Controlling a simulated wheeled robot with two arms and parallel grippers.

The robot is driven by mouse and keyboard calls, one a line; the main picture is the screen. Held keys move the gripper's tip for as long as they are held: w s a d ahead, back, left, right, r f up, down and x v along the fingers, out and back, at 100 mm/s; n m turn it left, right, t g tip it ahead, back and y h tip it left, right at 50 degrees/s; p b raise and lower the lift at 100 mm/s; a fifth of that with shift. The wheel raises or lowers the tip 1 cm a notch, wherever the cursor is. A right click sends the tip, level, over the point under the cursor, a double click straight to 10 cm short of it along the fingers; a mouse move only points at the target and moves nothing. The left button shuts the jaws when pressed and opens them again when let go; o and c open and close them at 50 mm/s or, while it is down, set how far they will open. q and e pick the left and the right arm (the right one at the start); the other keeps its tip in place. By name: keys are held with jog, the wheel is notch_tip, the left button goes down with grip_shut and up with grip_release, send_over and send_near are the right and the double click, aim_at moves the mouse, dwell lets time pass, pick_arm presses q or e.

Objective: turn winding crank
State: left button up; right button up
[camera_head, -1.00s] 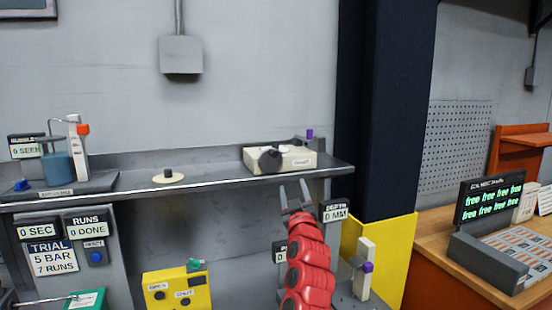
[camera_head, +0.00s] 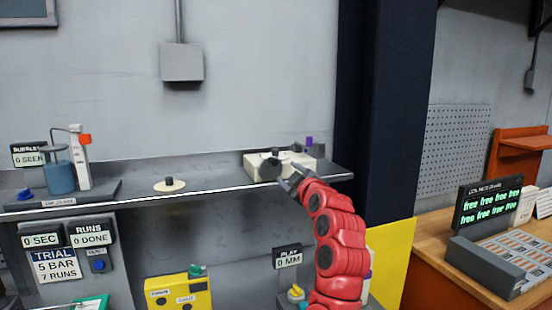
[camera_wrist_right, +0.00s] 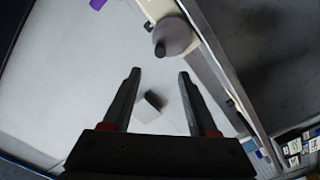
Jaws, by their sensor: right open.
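A cream box (camera_head: 254,173) sits on the shelf near its right end. A dark round disc (camera_head: 270,170) with a small knob, which looks like the winding crank, is on its front. In the right wrist view the disc (camera_wrist_right: 176,34) is grey, with a dark knob (camera_wrist_right: 160,49) sticking out. My right gripper (camera_head: 288,181) is in front of the box and overlaps its lower part in the head view. In the right wrist view its jaws (camera_wrist_right: 158,76) are open and empty, with disc and knob beyond the fingertips. I see no contact. My left gripper is not in view.
The shelf's front edge (camera_head: 215,187) runs below the box. A purple cylinder (camera_head: 309,141) stands behind it at the right. A round pad with a black knob (camera_head: 170,184) lies to the left. A dark pillar (camera_head: 385,120) stands at the right.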

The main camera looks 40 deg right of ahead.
aim_at(275, 164)
jog(key=p+x, duration=0.6)
jog(key=x, duration=0.4)
jog(key=shift+w+a, duration=0.1)
jog(key=shift+a, duration=0.05)
jog(key=shift+w+d+p, duration=0.3)
jog(key=shift+w+p, duration=0.1)
jog(key=shift+f, duration=0.1)
grip_shut()
